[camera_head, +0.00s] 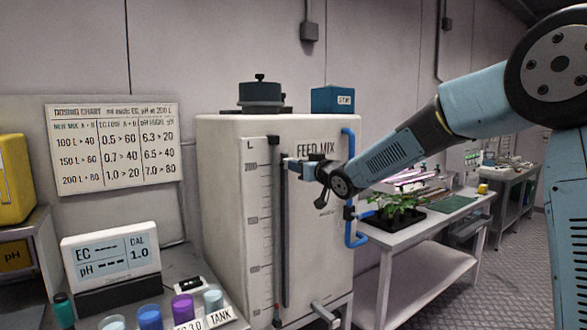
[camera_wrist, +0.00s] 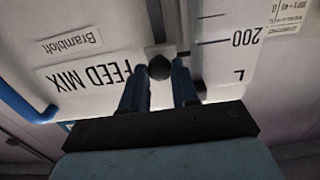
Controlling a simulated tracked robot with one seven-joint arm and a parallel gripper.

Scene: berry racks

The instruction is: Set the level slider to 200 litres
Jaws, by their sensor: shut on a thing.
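The FEED MIX tank (camera_head: 225,200) carries a level scale with the 200 mark (camera_head: 250,167) near its top. The dark slider track (camera_head: 285,240) runs upright beside the scale. My gripper (camera_head: 291,163) is at the upper part of the track, about level with the 200 mark. In the wrist view my gripper (camera_wrist: 159,75) has a finger on each side of the round dark slider knob (camera_wrist: 159,67) and is shut on it. The 200 label (camera_wrist: 243,39) is beside it there, upside down. The exact pointer reading cannot be told.
A blue pipe (camera_head: 349,150) runs down the tank's right side. A white bench (camera_head: 430,240) with a plant tray stands to the right. A meter display (camera_head: 110,255) and several cups stand at lower left. A dosing chart (camera_head: 115,148) hangs on the wall.

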